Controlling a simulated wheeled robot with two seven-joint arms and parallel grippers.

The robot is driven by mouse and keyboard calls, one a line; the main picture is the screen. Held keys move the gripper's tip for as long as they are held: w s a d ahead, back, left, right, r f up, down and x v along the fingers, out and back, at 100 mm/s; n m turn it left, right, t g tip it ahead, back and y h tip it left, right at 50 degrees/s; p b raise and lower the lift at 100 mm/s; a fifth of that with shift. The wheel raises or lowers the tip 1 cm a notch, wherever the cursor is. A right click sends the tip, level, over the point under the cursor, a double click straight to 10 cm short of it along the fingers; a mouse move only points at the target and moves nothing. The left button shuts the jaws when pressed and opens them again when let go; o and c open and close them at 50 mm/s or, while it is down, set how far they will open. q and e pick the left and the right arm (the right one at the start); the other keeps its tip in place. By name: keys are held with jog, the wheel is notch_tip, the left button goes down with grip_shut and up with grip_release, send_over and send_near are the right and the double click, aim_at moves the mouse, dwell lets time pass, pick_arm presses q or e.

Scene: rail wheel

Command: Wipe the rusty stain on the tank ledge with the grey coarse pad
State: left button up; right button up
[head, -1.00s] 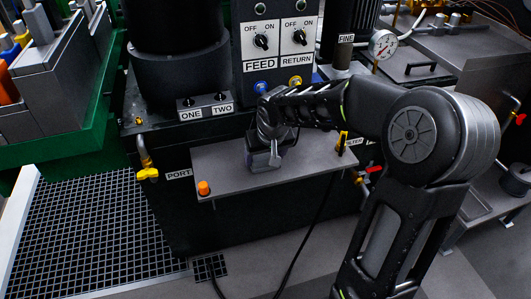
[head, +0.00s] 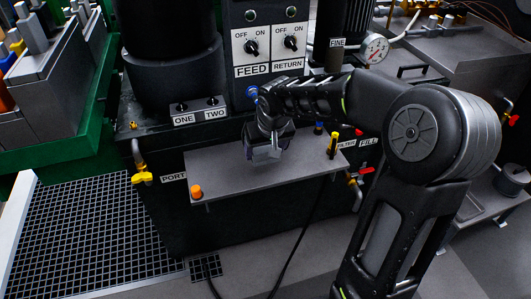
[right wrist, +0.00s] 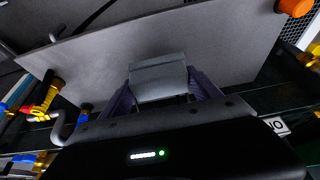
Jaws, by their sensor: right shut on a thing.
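My right gripper (head: 266,148) is over the tank ledge (head: 225,178), toward its back edge. In the right wrist view, its purple-grey fingers are shut on the grey pad (right wrist: 158,80), a flat grey block. The pad also shows at the fingertips in the head view (head: 266,154). It is at or very near the ledge surface; I cannot tell whether it touches. The ledge also fills much of the right wrist view (right wrist: 90,65). No rusty stain shows on the visible part of the ledge; the gripper and pad hide some of it. My left gripper is not in view.
An orange knob (head: 196,191) stands at the ledge's front left corner. A yellow-and-black piece (head: 333,145) and a blue-topped one (head: 318,128) stand at its right end. The switch panel (head: 270,45) rises behind. A black cable (head: 300,235) hangs in front.

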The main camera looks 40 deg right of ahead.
notch_tip(320, 180, up, 4)
jog(key=p, duration=0.2)
jog(key=shift+r+p, duration=0.1)
jog(key=shift+p, duration=0.3)
jog(key=shift+r, duration=0.25)
